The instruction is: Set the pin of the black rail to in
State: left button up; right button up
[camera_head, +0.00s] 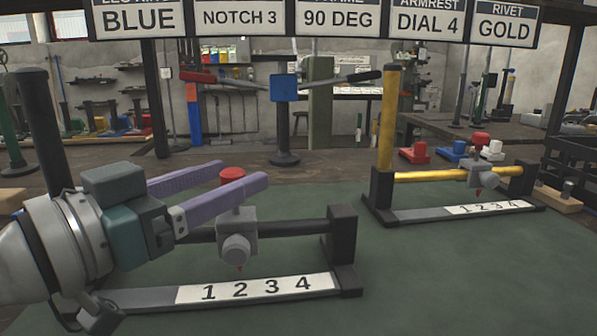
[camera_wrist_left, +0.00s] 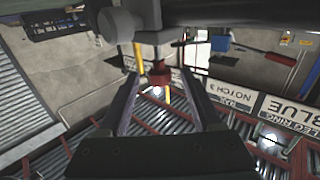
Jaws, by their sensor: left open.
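The black rail (camera_head: 287,229) runs over a strip numbered 1 to 4 (camera_head: 257,288) at the front left. Its grey slider block (camera_head: 236,222) has a red knob (camera_head: 232,174) on top, a round grey knob (camera_head: 237,249) in front and a red pointer above the 2. My left gripper (camera_head: 244,172) is open, its purple fingers on either side of the red knob. In the left wrist view the red knob (camera_wrist_left: 161,78) shows between the spread fingertips, with a gap on both sides. Whether the pin is in or out is unclear. My right gripper is out of view.
A yellow rail (camera_head: 430,176) with a similar slider (camera_head: 480,178) stands at the right on the green mat (camera_head: 420,265). A blue block with red and black levers (camera_head: 284,88) stands on a post behind. Signs (camera_head: 335,18) hang above. The mat's front right is clear.

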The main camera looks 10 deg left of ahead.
pick_arm(q)
jog(key=shift+x, duration=2.35)
jog(key=shift+c, duration=0.3)
grip_shut()
